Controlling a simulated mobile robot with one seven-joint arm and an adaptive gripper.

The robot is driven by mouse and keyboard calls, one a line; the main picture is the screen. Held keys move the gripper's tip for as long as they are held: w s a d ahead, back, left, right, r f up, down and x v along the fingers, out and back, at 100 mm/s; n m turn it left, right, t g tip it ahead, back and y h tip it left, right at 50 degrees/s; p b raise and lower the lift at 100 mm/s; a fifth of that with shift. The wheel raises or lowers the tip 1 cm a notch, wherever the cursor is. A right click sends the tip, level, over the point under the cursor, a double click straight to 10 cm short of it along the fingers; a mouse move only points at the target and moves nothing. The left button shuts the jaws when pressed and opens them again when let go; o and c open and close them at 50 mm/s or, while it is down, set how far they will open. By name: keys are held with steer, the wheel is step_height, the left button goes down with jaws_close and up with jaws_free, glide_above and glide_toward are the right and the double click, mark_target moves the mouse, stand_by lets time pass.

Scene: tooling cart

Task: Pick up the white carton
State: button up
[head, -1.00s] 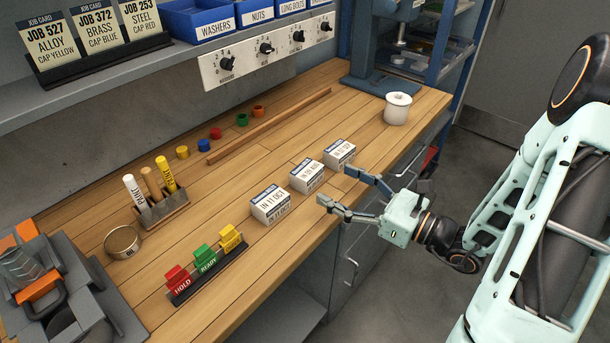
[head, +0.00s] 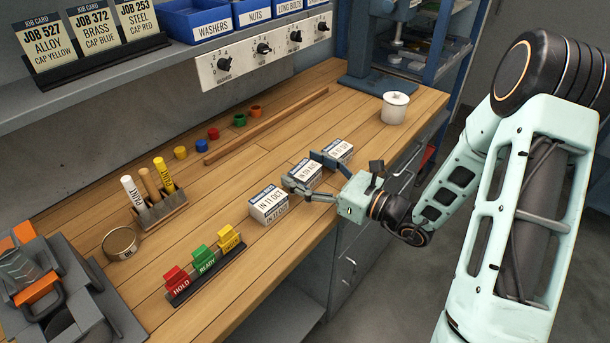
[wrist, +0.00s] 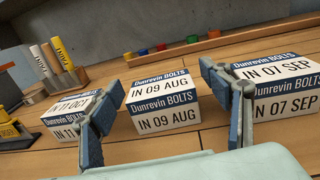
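Three white cartons with blue bands stand in a row on the wooden bench. The left one (head: 268,205) reads IN 11 OCT, the middle one (head: 305,173) IN 09 AUG, and the right one (head: 339,150) IN 07 SEP. My gripper (head: 306,172) is open at the middle carton, with its fingers spread towards that carton's two sides. In the wrist view the middle carton (wrist: 163,104) shows between the two fingers. The left finger covers part of the left carton (wrist: 66,118), and the right finger overlaps the edge of the right carton (wrist: 285,88). Finger contact cannot be told.
A red, green and yellow tag rack (head: 206,267) stands left of the cartons. A marker holder (head: 160,208), a tin (head: 121,243), a wooden rod (head: 265,128) and small coloured caps (head: 213,133) lie behind.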

steer(key=c, duration=1.5)
steer(key=shift+c, duration=0.7)
steer(key=shift+r, duration=0.15)
